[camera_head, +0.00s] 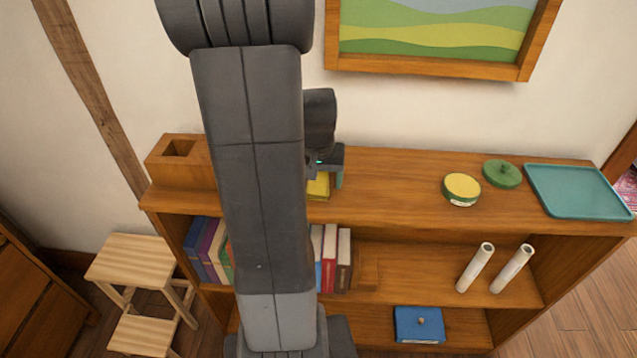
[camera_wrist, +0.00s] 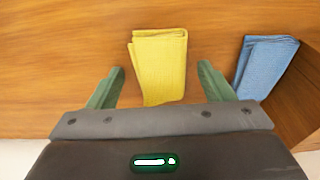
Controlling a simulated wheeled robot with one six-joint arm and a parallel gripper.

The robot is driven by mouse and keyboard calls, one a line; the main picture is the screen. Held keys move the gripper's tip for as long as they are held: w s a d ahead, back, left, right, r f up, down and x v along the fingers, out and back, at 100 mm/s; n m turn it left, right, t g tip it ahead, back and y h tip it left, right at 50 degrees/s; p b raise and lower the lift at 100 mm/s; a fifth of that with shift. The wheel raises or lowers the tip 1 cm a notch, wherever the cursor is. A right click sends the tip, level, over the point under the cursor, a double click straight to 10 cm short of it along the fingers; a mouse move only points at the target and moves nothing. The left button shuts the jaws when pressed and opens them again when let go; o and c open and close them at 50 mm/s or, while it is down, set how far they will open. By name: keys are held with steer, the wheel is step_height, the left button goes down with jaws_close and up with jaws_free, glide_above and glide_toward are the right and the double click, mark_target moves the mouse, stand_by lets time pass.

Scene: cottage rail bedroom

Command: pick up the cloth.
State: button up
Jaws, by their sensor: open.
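A folded yellow cloth (camera_wrist: 160,62) lies on the wooden shelf top. In the wrist view it sits between the two green fingers of my gripper (camera_wrist: 160,72). The fingers are spread wide, with a gap on each side of the cloth, and hold nothing. In the head view a small part of the yellow cloth (camera_head: 318,186) shows beside my arm, under my gripper (camera_head: 326,172). A folded blue cloth (camera_wrist: 266,66) lies to the right in the wrist view, outside the fingers. My arm hides that part of the shelf top in the head view.
A wooden box (camera_wrist: 303,105) stands beside the blue cloth; it is at the shelf's left end (camera_head: 163,165) in the head view. A yellow-topped tin (camera_head: 461,189), a green lidded pot (camera_head: 502,174) and a teal tray (camera_head: 578,192) stand right. The shelf top's middle is clear.

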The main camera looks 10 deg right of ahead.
mark_target(318, 180)
steer(key=c, duration=1.1)
steer(key=shift+o, duration=0.2)
step_height(318, 180, up, 10)
steer(key=o, duration=0.4)
steer(key=c, duration=0.3)
